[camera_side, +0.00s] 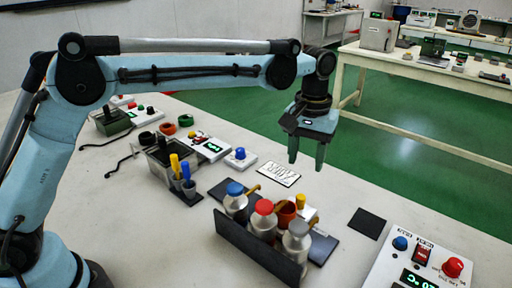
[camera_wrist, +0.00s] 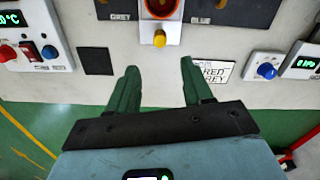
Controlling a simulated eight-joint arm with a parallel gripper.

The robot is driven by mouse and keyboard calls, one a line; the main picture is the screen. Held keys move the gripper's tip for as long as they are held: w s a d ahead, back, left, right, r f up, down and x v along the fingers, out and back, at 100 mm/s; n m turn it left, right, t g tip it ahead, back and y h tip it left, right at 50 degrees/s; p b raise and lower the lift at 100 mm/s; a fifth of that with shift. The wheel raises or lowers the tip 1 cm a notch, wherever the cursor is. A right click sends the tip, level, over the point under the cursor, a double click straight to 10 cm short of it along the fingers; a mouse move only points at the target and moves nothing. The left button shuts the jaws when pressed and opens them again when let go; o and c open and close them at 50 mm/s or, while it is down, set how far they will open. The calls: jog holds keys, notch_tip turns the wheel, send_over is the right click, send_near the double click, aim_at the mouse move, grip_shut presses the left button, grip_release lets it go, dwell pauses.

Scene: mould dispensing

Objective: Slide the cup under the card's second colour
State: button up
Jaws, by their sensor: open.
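My gripper (camera_side: 306,165) is open and empty above the table, in front of the dispensers; its two fingers also show in the wrist view (camera_wrist: 160,68). The white card (camera_side: 279,174) lies flat on the table. In the wrist view the card (camera_wrist: 219,71) reads RED above GREY, partly covered by a finger. The orange-red cup (camera_side: 287,214) stands at the middle, red-capped bottle (camera_side: 263,222), between the pads marked GREY (camera_wrist: 120,8) and BLUE (camera_wrist: 202,12). The cup is cut off at the wrist view's top edge (camera_wrist: 160,14). A blue-capped bottle (camera_side: 235,203) and grey-capped bottle (camera_side: 297,243) flank it.
A yellow knob (camera_wrist: 160,38) on a white block is in front of the cup. A dark square mat (camera_side: 366,223) lies bare on the table. A control box with a red knob (camera_side: 453,266) is at the right. A blue-button box (camera_side: 240,158) stands beyond the card.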

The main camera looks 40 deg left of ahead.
aim_at(301, 196)
notch_tip(301, 196, down, 12)
dwell(0.6)
grip_shut()
